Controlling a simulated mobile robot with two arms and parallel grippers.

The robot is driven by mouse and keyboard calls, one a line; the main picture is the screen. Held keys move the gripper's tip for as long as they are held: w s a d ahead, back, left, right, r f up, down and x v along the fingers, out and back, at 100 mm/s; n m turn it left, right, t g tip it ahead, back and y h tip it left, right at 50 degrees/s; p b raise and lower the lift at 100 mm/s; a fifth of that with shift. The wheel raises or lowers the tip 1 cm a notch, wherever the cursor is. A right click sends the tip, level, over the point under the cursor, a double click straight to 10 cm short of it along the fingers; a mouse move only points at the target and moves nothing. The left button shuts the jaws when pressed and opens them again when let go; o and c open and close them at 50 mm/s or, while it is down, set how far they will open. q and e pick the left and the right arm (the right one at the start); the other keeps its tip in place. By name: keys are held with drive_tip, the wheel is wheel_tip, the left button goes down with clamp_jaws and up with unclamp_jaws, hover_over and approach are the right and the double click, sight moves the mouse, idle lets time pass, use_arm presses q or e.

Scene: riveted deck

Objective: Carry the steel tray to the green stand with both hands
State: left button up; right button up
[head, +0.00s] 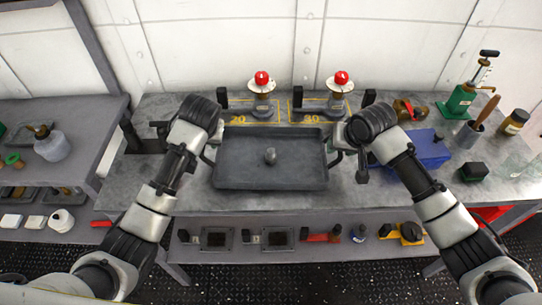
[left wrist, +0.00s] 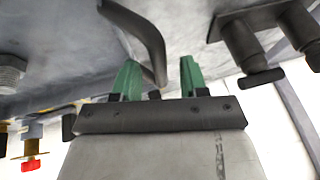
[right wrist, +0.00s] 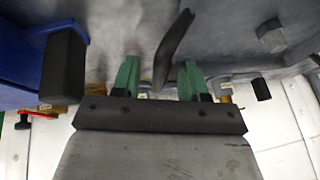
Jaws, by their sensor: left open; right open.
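The steel tray (head: 230,182), dark grey and shallow, lies level on the workbench with a small grey rounded object (head: 270,156) in it. My left gripper (left wrist: 158,78) is open at the tray's left handle (left wrist: 150,42); the handle's end shows between the green fingers. My right gripper (right wrist: 160,80) is open at the right handle (right wrist: 172,50), which reaches down between its fingers. Neither is closed on a handle. In the head view both grippers' fingers are mostly hidden by my wrists. I cannot make out a plain green stand; a green-based device (head: 460,101) stands at right.
Two red-topped devices (head: 262,80) (head: 341,80) stand behind the tray by yellow markings. A blue box (head: 428,150) sits close to the right gripper. A lower shelf (head: 340,248) holds small items. A side bench (head: 85,112) stands at left.

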use_arm(q)
drive_tip(key=shift+w+a+f, duration=0.15)
drive_tip(key=shift+w+f, duration=0.1)
drive_tip(key=shift+f, duration=0.4)
use_arm(e)
drive_tip(key=shift+w+a+f, duration=0.15)
drive_tip(key=shift+w+f, duration=0.1)
drive_tip(key=shift+f, duration=0.4)
use_arm(q)
drive_tip(key=shift+c, duration=0.2)
use_arm(e)
drive_tip(key=shift+c, duration=0.3)
use_arm(q)
clamp_jaws()
use_arm(e)
clamp_jaws()
use_arm(q)
drive_tip(key=shift+r, duration=0.1)
use_arm(e)
drive_tip(key=shift+r, duration=0.1)
